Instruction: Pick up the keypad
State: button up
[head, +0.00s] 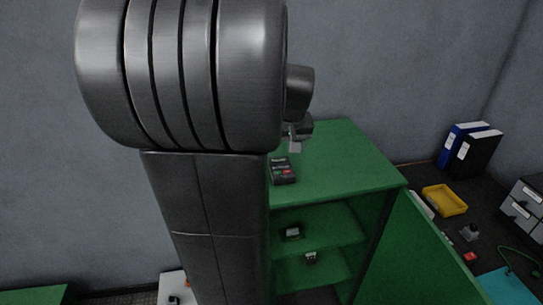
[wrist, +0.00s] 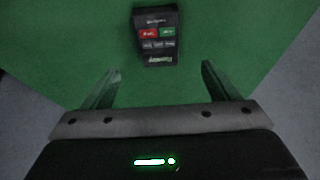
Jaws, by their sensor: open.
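The keypad (head: 283,171) is a small dark box with a red patch. It lies on top of the green cabinet (head: 345,160), near its left side in the head view, partly beside my arm. In the wrist view the keypad (wrist: 158,35) shows a red and a green button and a row of dark keys. My gripper (wrist: 157,80) is open, its two fingers apart and empty. The keypad is beyond the fingertips, roughly centred between them and not touched. In the head view my arm hides much of the gripper; only a part of it (head: 296,135) shows above the cabinet top.
The cabinet's open door (head: 425,255) swings out to the right. Small devices (head: 292,233) sit on its shelves. Blue and black binders (head: 465,148), a yellow tray (head: 444,200) and a drawer unit (head: 522,210) stand at right. The cabinet top right of the keypad is clear.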

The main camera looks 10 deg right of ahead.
jog(key=x, duration=0.3)
jog(key=shift+p+x, duration=0.6)
jog(key=shift+x, duration=2.35)
jog(key=shift+s+d, duration=0.1)
jog(key=shift+s, duration=0.05)
jog(key=c, duration=1.1)
